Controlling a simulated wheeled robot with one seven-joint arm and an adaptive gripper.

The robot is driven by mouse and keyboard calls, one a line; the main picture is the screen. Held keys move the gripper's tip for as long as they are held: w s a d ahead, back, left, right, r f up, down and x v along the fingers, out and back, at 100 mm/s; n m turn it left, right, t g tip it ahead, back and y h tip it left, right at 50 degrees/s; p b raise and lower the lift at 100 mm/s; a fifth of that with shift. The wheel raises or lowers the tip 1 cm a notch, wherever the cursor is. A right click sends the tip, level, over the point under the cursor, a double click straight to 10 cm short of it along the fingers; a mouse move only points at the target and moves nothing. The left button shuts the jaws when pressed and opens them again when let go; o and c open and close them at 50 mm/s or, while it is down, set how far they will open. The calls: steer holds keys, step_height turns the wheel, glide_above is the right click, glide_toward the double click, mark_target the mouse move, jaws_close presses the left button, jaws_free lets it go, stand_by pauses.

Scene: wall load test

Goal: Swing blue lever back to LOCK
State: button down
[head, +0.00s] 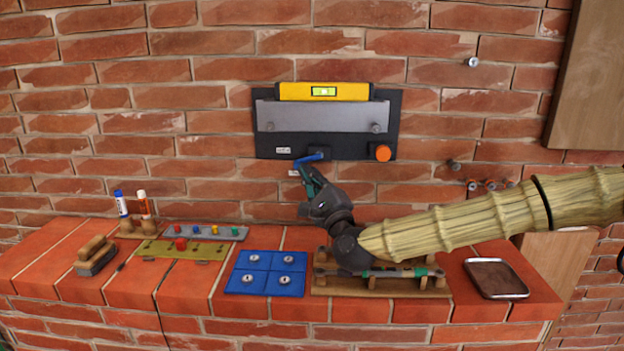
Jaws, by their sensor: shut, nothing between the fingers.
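The blue lever (308,160) is at the lower edge of a black panel (261,108) on the brick wall. It lies at a slant, its right end higher than its left. A small white label (283,150) sits on the panel left of the lever; its text is too small to read. My gripper (304,171) is just below the lever, pointing up, shut and empty. From this view I cannot tell whether its tips touch the lever. The gripper hides part of the lever's underside.
A yellow level (324,91) rests on a grey plate on the panel. An orange knob (383,152) is right of the lever. Below, the brick ledge holds blue tiles (267,273), a wooden rack (380,290), a brush (95,256), markers (121,203) and a tray (495,278).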

steer(key=shift+a+m+t+b, duration=0.1)
steer(key=shift+m+t+b, duration=0.3)
steer(key=shift+m+b, duration=0.35)
steer(key=shift+h, duration=0.3)
steer(key=s+d+f+b, duration=0.3)
steer(key=s+d+f, duration=0.2)
steer(key=s+d, duration=0.3)
steer(key=shift+s, duration=0.6)
